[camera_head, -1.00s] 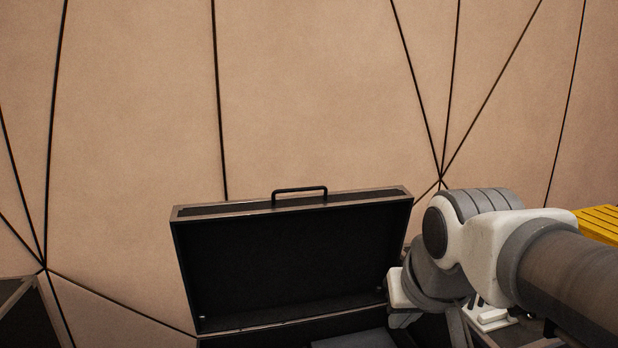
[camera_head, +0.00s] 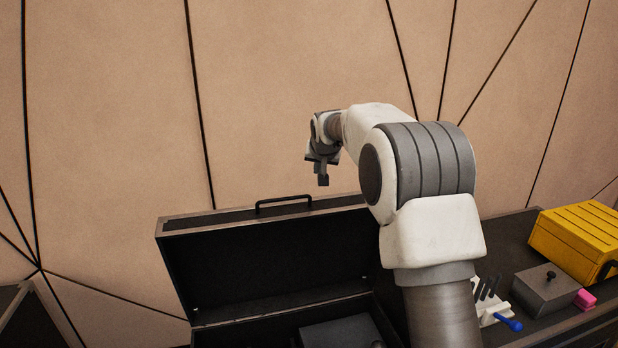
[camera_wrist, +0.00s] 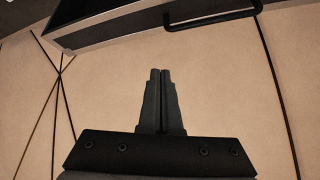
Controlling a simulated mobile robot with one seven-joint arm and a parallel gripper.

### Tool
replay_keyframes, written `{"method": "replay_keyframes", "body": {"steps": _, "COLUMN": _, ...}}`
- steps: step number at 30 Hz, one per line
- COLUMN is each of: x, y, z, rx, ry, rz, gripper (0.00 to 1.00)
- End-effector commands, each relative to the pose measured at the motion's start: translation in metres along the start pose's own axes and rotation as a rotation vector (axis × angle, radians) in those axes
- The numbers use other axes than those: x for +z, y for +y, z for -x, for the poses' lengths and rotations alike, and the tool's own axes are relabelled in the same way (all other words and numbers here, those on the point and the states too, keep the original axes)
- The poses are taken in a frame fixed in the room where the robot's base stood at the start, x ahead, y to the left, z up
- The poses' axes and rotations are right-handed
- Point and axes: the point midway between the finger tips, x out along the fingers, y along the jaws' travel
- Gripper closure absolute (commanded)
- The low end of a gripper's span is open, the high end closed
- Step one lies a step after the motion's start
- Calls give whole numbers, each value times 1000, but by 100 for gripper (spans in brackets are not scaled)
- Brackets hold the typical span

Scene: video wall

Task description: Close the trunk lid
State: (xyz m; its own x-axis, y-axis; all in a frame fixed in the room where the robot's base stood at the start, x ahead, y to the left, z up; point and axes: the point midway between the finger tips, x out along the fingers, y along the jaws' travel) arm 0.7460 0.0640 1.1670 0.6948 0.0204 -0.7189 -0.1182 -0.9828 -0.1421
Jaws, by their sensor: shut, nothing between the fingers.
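The black trunk stands open, with its lid (camera_head: 280,260) raised upright against the back of the trunk. A black handle (camera_head: 284,203) sits on the lid's top edge. The trunk's inside (camera_head: 280,328) shows below, partly cut off by the frame. My gripper (camera_head: 322,180) is shut and empty, a little above the lid's top edge and to the right of the handle. In the wrist view my closed fingers (camera_wrist: 160,72) point toward the lid edge (camera_wrist: 110,28) and the handle (camera_wrist: 212,17), apart from both.
My arm hides the trunk's right side. To the right on the dark surface are a yellow box (camera_head: 575,240), a grey lidded box (camera_head: 545,288), a pink block (camera_head: 585,300) and a white holder with a blue-handled tool (camera_head: 510,323). A panelled wall (camera_head: 290,90) rises behind the lid.

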Motion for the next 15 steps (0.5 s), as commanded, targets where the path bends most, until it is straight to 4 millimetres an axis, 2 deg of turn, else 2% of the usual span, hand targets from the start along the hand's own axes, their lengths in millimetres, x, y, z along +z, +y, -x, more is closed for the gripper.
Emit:
{"method": "replay_keyframes", "body": {"steps": 4, "x": -10, "y": -8, "z": -20, "rx": -7, "ry": 12, "rz": -8, "gripper": 100}}
{"method": "replay_keyframes", "body": {"steps": 11, "x": -11, "y": -10, "z": -37, "rx": -9, "ry": 18, "rz": -13, "gripper": 100}}
{"method": "replay_keyframes", "body": {"steps": 15, "x": -11, "y": -10, "z": -55, "rx": -8, "ry": 16, "rz": -13, "gripper": 100}}
